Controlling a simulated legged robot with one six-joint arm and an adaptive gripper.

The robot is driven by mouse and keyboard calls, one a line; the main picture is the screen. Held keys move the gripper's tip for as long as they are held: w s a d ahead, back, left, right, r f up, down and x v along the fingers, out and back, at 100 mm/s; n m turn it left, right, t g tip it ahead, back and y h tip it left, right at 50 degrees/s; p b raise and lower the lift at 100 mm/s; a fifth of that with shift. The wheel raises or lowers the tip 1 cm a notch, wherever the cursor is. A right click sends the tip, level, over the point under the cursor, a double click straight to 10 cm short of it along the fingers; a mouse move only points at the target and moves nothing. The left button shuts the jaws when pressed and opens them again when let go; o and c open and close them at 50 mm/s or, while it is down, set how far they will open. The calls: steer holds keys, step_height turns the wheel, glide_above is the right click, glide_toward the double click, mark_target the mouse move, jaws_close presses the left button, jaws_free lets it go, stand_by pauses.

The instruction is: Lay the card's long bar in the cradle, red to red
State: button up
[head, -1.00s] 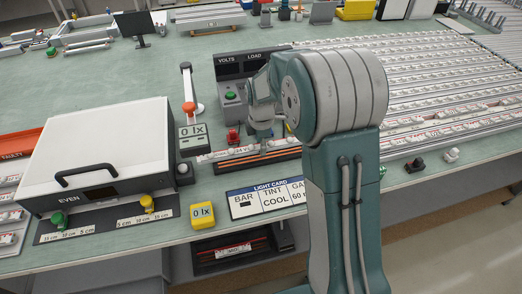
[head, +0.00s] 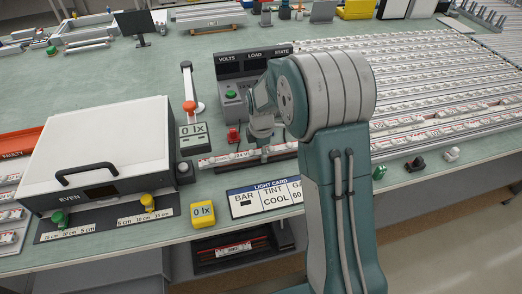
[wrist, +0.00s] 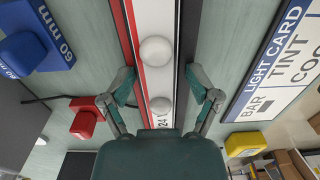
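The long bar (head: 225,160) is white with dome lenses and lies lengthwise over the dark cradle behind the card. In the wrist view the bar (wrist: 160,75) shows a "24" mark, with a red stripe along its left and dark edges outside. Whether the stripe belongs to bar or cradle is unclear, as is whether the bar is fully seated. The light card (head: 262,198) reads BAR, TINT COOL and a partly covered 60.
A panel marked VOLTS, LOAD, STATE (head: 254,57) stands behind. A yellow block (head: 202,214) sits left of the card. The white EVEN box (head: 100,140) fills the left.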

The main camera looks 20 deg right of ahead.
steer(key=s+r+m+t, duration=0.1)
steer(key=s+r+m, duration=0.15)
steer(key=r, duration=0.65)
steer(key=s+r+m, duration=0.1)
steer(key=s+r, duration=0.2)
steer(key=r, duration=0.7)
steer(key=s+r+m+t, duration=0.2)
steer(key=s+m+t, duration=0.2)
steer(key=s+m, duration=1)
steer(key=s, duration=0.7)
steer(key=shift+s+r+t, duration=0.25)
steer(key=shift+r+t, duration=0.05)
steer(key=shift+r, duration=0.05)
steer(key=shift+m, duration=0.25)
steer(key=shift+c, duration=1.3)
steer(key=shift+a, duration=0.1)
